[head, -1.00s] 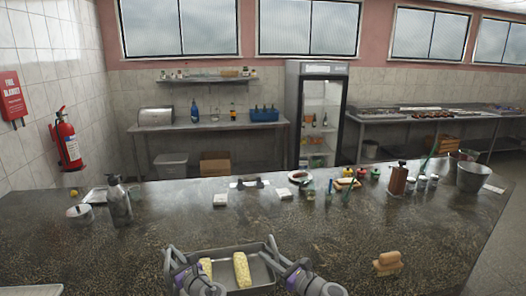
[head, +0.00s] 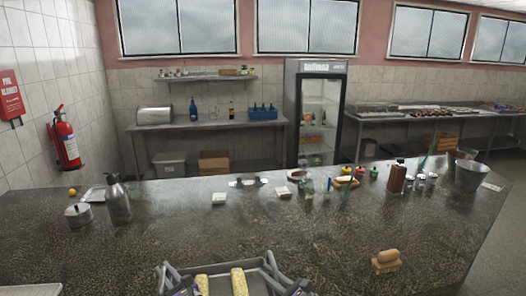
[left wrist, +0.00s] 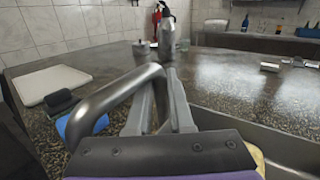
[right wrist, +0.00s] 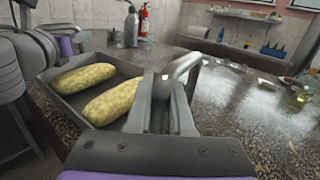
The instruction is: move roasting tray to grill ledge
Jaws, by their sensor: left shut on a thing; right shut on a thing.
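The grey metal roasting tray (head: 222,284) is at the bottom edge of the head view, holding two yellow corn cobs (head: 239,281). Its near part is cut off there. My left gripper (head: 172,283) is shut on the left handle (left wrist: 115,98), which fills the middle of the left wrist view. My right gripper (head: 278,280) is shut on the right handle (right wrist: 184,66). The right wrist view shows the tray's interior (right wrist: 72,103) with both cobs in it. I cannot tell whether the tray touches the counter. I cannot make out the grill ledge.
The dark stone counter (head: 300,235) is clear in the middle. A wooden-handled brush (head: 386,261) lies at right. A pot (head: 78,214) and a metal flask (head: 117,203) stand at left. A white board (left wrist: 50,84) and a blue item (left wrist: 82,122) lie beside the left handle.

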